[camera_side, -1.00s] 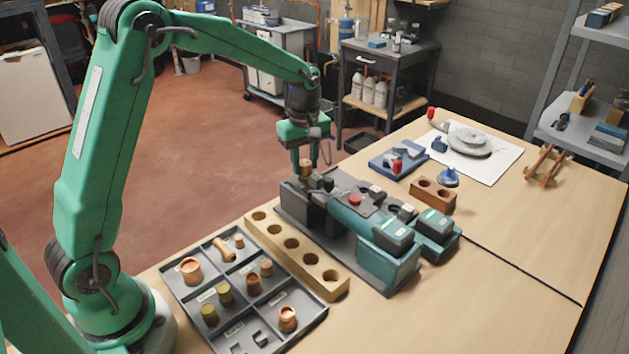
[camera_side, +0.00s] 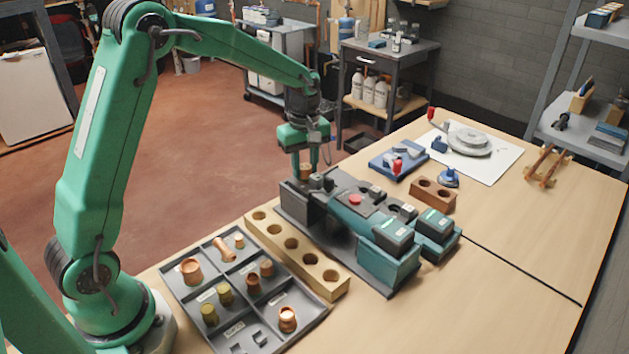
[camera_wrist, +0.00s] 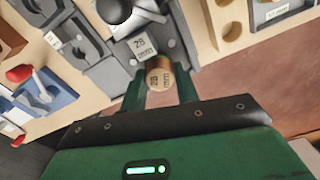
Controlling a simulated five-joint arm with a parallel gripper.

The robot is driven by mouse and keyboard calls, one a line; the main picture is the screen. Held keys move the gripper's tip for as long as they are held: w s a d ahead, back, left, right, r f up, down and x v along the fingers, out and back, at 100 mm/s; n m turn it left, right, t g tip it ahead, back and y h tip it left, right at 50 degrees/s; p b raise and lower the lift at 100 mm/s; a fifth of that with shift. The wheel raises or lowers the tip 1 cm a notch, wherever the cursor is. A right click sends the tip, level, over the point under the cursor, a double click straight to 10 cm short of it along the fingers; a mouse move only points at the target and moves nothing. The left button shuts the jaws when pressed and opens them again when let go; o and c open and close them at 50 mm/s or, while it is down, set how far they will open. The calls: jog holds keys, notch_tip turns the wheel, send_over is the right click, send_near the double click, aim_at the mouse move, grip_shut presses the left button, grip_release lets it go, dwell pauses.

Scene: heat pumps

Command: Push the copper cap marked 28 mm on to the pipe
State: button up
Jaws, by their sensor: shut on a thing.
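The copper cap marked 28 mm (camera_wrist: 158,78) is held between the two green fingers of my gripper (camera_wrist: 160,88). A label plate marked 28 mm (camera_wrist: 143,46) is on the fixture right beside the cap. I cannot make out the pipe, nor whether the cap touches anything.
A divided tray (camera_side: 178,308) holds several copper and brass fittings. A wooden block with several holes (camera_side: 315,273) lies between tray and fixture. Teal machine housings (camera_side: 388,262) stand at the fixture's right end. The front right bench is clear.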

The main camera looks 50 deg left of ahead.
jog(key=shift+f, duration=0.65)
jog(key=o, duration=1)
jog(key=shift+s, duration=0.1)
jog(key=shift+o, duration=0.2)
jog(key=shift+r, duration=4)
jog(key=shift+r, duration=0.1)
